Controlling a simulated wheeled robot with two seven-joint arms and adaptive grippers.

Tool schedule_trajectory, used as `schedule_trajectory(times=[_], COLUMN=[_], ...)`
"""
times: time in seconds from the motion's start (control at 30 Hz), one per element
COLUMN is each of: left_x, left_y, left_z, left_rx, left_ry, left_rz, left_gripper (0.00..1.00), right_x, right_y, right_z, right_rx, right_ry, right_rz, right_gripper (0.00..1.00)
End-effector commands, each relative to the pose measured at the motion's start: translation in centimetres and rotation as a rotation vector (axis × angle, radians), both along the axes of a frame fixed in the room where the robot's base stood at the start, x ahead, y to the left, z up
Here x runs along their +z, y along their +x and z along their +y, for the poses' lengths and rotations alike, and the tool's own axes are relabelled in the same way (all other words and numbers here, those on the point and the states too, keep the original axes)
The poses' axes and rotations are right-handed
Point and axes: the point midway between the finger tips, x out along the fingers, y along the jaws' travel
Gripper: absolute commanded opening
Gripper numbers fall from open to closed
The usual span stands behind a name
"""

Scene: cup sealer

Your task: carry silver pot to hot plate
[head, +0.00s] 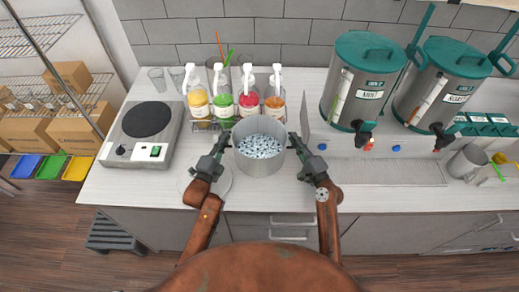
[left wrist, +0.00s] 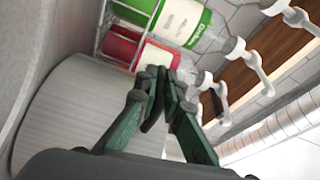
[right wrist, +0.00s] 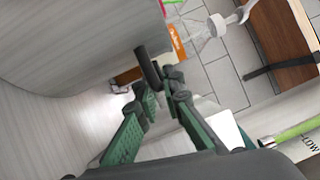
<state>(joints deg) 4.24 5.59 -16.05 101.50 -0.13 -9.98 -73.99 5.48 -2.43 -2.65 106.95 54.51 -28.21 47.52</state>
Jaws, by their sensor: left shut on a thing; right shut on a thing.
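The silver pot (head: 260,168) is upright near the counter's front middle, filled with small pale grey pieces. It also shows in the left wrist view (left wrist: 75,125) and the right wrist view (right wrist: 70,40). My left gripper (head: 227,145) is shut on its left handle. My right gripper (head: 296,141) is shut on its right handle, whose dark bar (right wrist: 147,65) shows in the right wrist view. I cannot tell whether the pot's base touches the counter. The hot plate (head: 128,150), a silver box with a black round top, stands at the left, with nothing on it.
A rack of syrup bottles (head: 248,104) stands right behind the pot. Clear glasses (head: 158,80) stand behind the hot plate. A pale round disc (head: 211,184) lies left of the pot. Two large dispensers (head: 357,88) stand at the right. A thin upright panel (head: 305,118) is close to my right gripper.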

Motion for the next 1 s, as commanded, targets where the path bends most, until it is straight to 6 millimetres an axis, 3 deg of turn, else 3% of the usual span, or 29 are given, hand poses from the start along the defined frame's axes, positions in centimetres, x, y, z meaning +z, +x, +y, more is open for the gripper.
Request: schedule_trajectory(times=[0.63,1.0], left_x=[-0.1,1.3], left_y=[0.0,0.0], left_z=[0.0,0.0], left_rx=[0.001,-0.001], left_ry=[0.001,-0.001], left_rz=[0.002,-0.008], left_gripper=[0.0,0.0], right_x=[-0.2,1.2], right_y=[0.0,0.0], right_z=[0.0,0.0], right_rx=[0.0,0.0], right_ry=[-0.001,0.001], right_rz=[0.003,-0.005], right_gripper=[0.0,0.0])
